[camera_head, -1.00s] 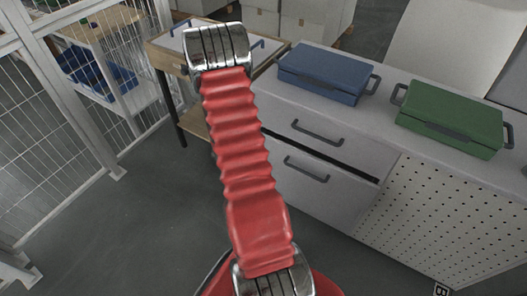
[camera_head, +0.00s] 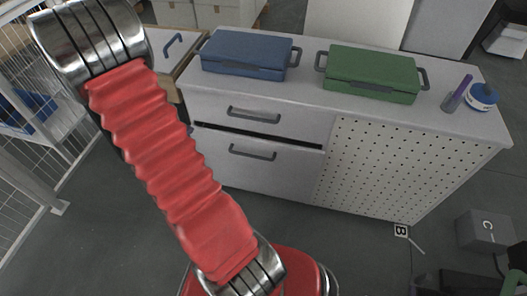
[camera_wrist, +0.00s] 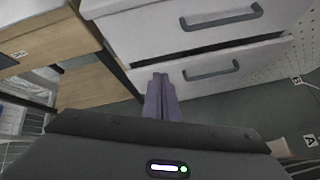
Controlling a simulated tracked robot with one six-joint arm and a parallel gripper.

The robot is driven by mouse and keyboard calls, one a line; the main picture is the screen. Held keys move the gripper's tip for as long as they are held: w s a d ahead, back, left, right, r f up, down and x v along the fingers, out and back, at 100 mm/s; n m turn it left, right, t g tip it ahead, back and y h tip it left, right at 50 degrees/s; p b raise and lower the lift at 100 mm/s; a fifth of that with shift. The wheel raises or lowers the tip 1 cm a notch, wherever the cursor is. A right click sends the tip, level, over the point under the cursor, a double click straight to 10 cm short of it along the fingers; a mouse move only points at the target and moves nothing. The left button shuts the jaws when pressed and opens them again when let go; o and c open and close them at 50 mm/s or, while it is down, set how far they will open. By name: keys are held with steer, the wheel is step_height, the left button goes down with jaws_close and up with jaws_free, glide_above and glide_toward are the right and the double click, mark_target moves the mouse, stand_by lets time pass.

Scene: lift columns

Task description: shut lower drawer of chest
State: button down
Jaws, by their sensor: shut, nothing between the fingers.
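The light grey chest has a lower drawer (camera_head: 255,167) with a dark bar handle, below an upper drawer (camera_head: 270,118). A dark gap shows along the lower drawer's top edge, so it looks slightly out. In the wrist view the lower drawer (camera_wrist: 245,77) is ahead, with its handle (camera_wrist: 211,71) right of my gripper. My gripper (camera_wrist: 161,78) is shut and empty, its purple fingers pointing at the left part of the lower drawer front. I cannot tell whether the tips touch it. In the head view the gripper is hidden.
A blue case (camera_head: 245,54) and a green case (camera_head: 371,73) lie on the chest top. A wooden-framed table (camera_head: 173,45) stands left of the chest, and a mesh fence (camera_head: 60,130) further left.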

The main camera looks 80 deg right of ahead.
steer(key=a+r+m+t+y, duration=0.1)
steer(key=a+r+m+y, duration=0.1)
steer(key=a+r+m, duration=1)
steer(key=s+a+r+t+y, duration=0.1)
steer(key=a+r, duration=0.3)
steer(key=a, duration=0.6)
steer(key=s+a+r+m+t+y, duration=0.1)
steer(key=s+a+r+t+y, duration=0.1)
steer(key=a, duration=0.8)
steer(key=s+a+r+t+y, duration=0.2)
steer(key=a+r+y, duration=0.3)
steer(key=a, duration=0.6)
step_height(320, 180, up, 2)
steer(key=shift+s+r+m, duration=0.1)
steer(key=shift+s+m, duration=0.2)
steer(key=shift+s, duration=0.1)
